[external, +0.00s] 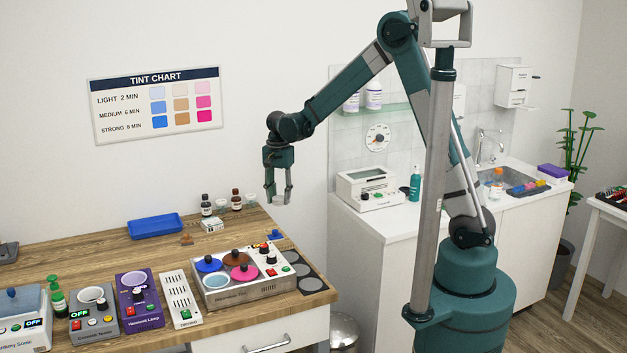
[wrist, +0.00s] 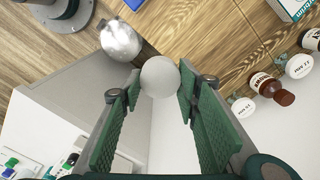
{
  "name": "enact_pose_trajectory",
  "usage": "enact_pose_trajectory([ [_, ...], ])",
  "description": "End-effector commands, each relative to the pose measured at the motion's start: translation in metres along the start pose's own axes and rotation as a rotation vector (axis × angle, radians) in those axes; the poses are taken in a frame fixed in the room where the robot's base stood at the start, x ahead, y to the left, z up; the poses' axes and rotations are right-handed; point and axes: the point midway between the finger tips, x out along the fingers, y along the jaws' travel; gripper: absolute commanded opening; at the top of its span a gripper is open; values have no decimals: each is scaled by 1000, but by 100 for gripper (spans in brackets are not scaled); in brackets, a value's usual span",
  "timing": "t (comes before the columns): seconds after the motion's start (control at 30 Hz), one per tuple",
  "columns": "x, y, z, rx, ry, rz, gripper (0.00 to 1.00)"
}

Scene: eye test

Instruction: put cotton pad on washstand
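A round white cotton pad (wrist: 160,77) sits between the fingertips of my gripper (wrist: 160,84) in the wrist view, with both fingers against its edges. In the external view my gripper (external: 279,197) points down, in the air near the back right of the wooden desk, with the pale pad (external: 280,200) small between its fingers. The white washstand (external: 530,230) stands to the right, behind my arm. It has a sink and tap at its right end. Part of its top is hidden by my arm. Its side (wrist: 75,105) shows at left in the wrist view.
A white steriliser box (external: 367,188) and a teal bottle (external: 415,184) stand on the washstand's left part. A purple box (external: 553,171) is at its right end. The wooden desk (external: 120,275) holds several devices, bottles and a blue tray (external: 155,226). A metal bin (external: 344,333) stands between them.

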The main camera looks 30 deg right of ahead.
Motion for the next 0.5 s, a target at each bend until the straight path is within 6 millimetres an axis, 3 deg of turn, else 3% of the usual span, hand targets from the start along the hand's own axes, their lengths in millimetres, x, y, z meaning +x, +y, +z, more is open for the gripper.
enact_pose_trajectory([
  [0.1, 2, 15, -32, -79, 0, 0, 29],
  [0.5, 6, 70, -123, -367, 0, 0, 29],
])
